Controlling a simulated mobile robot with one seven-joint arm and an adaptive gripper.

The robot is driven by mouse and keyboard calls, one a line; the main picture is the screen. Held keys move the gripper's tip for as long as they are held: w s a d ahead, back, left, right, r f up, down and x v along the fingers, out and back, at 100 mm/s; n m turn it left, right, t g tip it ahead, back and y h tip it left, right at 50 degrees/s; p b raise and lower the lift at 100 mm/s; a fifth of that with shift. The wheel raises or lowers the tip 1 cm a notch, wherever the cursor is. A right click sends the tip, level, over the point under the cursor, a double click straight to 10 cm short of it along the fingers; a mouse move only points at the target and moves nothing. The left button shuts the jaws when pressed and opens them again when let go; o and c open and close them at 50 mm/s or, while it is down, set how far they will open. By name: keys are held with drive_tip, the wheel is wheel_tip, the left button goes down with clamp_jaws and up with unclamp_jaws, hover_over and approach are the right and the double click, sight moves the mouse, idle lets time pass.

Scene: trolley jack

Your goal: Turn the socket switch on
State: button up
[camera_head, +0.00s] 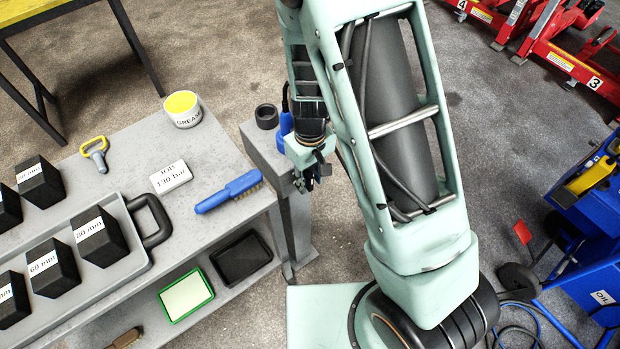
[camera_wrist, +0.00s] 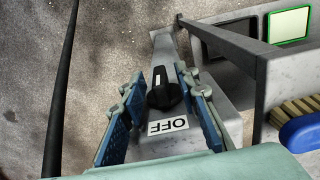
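The socket switch is a black rotary knob (camera_wrist: 163,92) with a white pointer line, on a grey face in the wrist view. An OFF label (camera_wrist: 168,126) sits beside it, upside down in the picture; the pointer line runs roughly up the picture, away from the label. My gripper (camera_wrist: 158,85) is open, its blue-padded fingers on either side of the knob in the picture. I cannot tell whether they touch it. In the head view my gripper (camera_head: 308,182) is beside the grey stand at the workbench's right end, and the knob is hidden there.
A grey workbench (camera_head: 215,150) holds a blue brush (camera_head: 230,191), a grease tub (camera_head: 182,109), a white label block (camera_head: 171,177) and several black blocks. A black ring (camera_head: 266,116) and a blue part (camera_head: 286,124) are near my gripper. Red jacks (camera_head: 570,60) stand at upper right.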

drive_tip(key=shift+c, duration=0.4)
clamp_jaws()
